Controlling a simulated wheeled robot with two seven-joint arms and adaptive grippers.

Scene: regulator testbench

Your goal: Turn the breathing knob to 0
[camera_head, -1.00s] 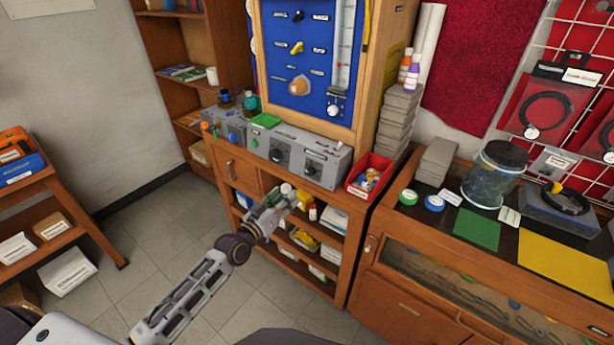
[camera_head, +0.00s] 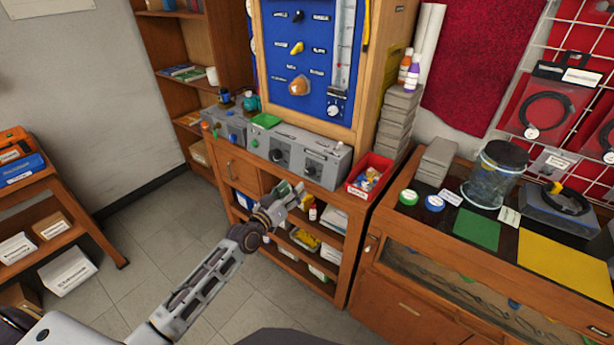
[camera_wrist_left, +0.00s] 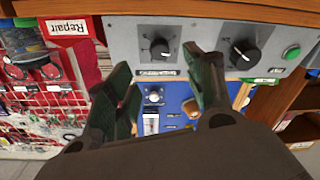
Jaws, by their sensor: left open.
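The labels are too small to tell surely which is the breathing knob. My left gripper (camera_head: 296,190) is open and empty, in front of and below the boxes. In the wrist view its fingers (camera_wrist_left: 157,70) are apart, touching no knob. My right gripper is not seen.
A red bin (camera_head: 369,174) stands right of the boxes, close to the right knob. A green button (camera_wrist_left: 291,51) shows at the wrist view's right. The blue panel (camera_head: 309,50) rises behind the boxes. Open shelves lie below; the floor (camera_head: 150,265) at left is clear.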

